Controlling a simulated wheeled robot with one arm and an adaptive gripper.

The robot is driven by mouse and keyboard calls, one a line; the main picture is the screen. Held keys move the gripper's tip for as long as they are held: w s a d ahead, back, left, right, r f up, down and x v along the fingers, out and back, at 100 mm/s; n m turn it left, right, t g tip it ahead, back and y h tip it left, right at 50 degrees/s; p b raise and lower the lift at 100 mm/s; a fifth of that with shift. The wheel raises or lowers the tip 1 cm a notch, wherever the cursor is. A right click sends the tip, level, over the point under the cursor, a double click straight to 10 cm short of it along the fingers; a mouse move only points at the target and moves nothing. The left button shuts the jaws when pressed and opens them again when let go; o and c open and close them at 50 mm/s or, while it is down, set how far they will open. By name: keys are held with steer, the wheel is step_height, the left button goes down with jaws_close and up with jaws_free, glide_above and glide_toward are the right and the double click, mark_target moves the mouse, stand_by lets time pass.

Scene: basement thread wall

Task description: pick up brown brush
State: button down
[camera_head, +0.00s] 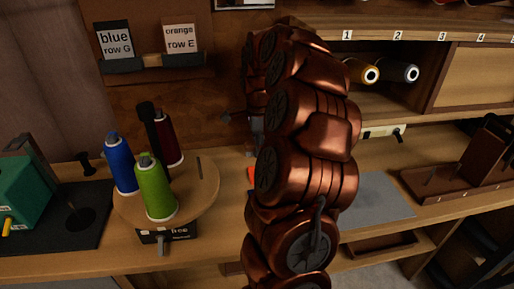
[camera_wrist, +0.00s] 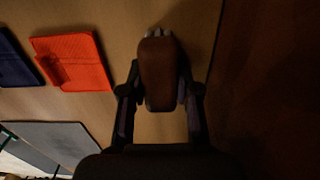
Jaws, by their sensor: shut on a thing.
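The brown brush (camera_wrist: 158,62) is in the middle of the wrist view, with pale tufts at its far end. My gripper (camera_wrist: 160,92) has one dark finger on each side of the brush and is shut on it. The brush appears over or near the wooden bench top; I cannot tell whether it still touches it. In the head view my copper-coloured arm hides the brush and most of the gripper.
An orange-red mat-like item (camera_wrist: 76,62) lies left of the brush. A grey mat (camera_head: 375,200) lies on the bench. A round wooden stand (camera_head: 190,205) holds blue, green and dark red spools. Numbered cubbies (camera_head: 385,95) stand at the back right. A dark wooden surface (camera_wrist: 265,90) borders the right.

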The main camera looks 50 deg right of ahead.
steer(key=shift+s+a+r, duration=0.1)
steer(key=shift+s+r, duration=0.1)
steer(key=shift+r, duration=0.3)
step_height(320, 180, up, 6)
steer(key=shift+w+f, duration=0.1)
steer(key=shift+r, duration=0.2)
steer(key=s+a, duration=0.4)
steer(key=s, duration=0.1)
steer(key=s+a, duration=0.4)
steer(key=s, duration=0.1)
steer(key=s+a, duration=0.4)
steer(key=s, duration=0.1)
steer(key=shift+s+f, duration=0.1)
steer(key=shift+s, duration=0.25)
